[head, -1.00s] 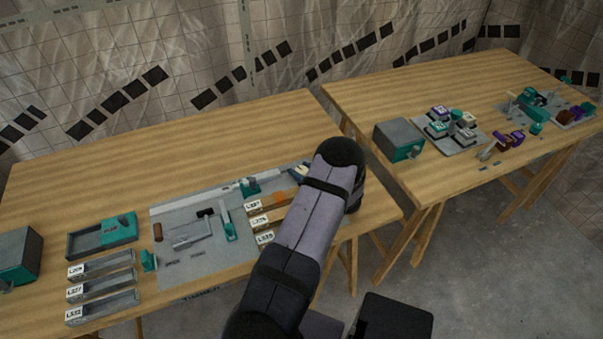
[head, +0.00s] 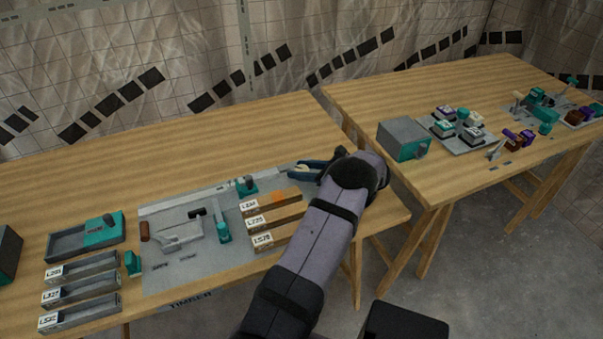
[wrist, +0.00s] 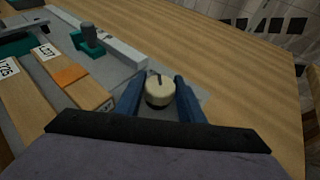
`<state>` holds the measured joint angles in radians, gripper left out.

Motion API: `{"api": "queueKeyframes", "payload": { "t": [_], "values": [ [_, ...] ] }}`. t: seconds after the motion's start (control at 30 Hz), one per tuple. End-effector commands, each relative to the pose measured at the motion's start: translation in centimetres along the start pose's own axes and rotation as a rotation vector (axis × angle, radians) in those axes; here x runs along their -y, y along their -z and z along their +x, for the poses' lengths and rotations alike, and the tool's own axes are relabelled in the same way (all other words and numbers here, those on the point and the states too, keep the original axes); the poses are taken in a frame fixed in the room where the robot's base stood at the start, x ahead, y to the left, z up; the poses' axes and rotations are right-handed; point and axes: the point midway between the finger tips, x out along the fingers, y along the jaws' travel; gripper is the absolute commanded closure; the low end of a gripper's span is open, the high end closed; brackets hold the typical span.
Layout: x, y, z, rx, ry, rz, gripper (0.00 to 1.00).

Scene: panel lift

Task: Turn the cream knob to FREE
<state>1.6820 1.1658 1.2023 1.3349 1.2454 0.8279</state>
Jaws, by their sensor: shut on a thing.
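The cream knob (wrist: 159,93) is a short round knob in the middle of the wrist view, with a dark mark on its top near the far edge. My gripper (wrist: 158,88) has one blue finger on each side of the knob and is shut on it. No FREE label is readable. In the head view my gripper (head: 308,168) is low at the back right of the grey panel (head: 185,270) on the near table.
Wooden bars with labels (head: 275,222) and a long grey rail (head: 205,197) with a teal block (head: 246,187) lie left of the gripper. Bare wood (wrist: 240,75) lies to its right in the wrist view. A second table (head: 400,95) holds a grey and teal box (head: 404,140).

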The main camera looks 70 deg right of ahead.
Motion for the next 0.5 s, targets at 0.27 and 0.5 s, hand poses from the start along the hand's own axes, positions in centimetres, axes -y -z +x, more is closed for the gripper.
{"api": "queueKeyframes", "payload": {
  "t": [0.27, 0.5],
  "values": [
    [0.00, -0.16, -0.02, 0.002, -0.001, -0.003, 0.87],
    [0.00, -0.13, -0.01, 0.002, -0.001, -0.003, 0.47]
  ]
}}
